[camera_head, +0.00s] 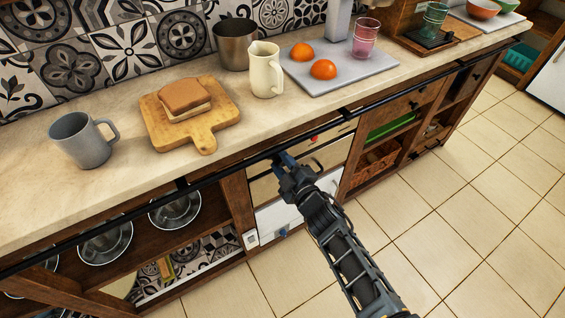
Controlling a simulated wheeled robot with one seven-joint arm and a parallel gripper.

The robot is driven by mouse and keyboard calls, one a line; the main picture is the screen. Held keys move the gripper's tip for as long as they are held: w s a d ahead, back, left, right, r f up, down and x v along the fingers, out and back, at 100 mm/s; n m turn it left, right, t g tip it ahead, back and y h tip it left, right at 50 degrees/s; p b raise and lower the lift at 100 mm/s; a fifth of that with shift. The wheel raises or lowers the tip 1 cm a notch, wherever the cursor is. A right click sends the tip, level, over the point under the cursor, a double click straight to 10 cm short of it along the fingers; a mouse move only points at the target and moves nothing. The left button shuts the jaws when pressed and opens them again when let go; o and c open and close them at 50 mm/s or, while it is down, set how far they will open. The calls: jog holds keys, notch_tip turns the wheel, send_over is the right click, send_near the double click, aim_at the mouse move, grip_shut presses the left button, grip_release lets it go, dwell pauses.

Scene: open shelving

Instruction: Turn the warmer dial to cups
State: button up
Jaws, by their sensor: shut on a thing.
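The warmer (333,154) is a cream-fronted unit set in the cabinet under the counter, with a dark handle and a small red spot on its upper strip. My gripper (280,160) is at the left part of this front, just below the black rail. It is shut on what I take to be the warmer dial. The dial itself is hidden behind the fingers, so its setting cannot be read.
A black rail (222,172) runs along the counter edge. On the counter (225,130) stand a grey mug (80,142), a bread board (205,135), a cream jug (265,75) and a tray (345,82) with oranges. The tiled floor (440,225) is clear at right.

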jog(key=o, duration=1)
jog(key=shift+o, duration=0.2)
jog(key=f+p+v, duration=0.1)
jog(key=p+v, duration=0.2)
jog(key=v, duration=0.4)
jog(key=shift+s+d+r, duration=0.25)
jog(key=shift+s+r, duration=0.1)
jog(key=shift+r, duration=0.1)
jog(key=shift+s, duration=0.1)
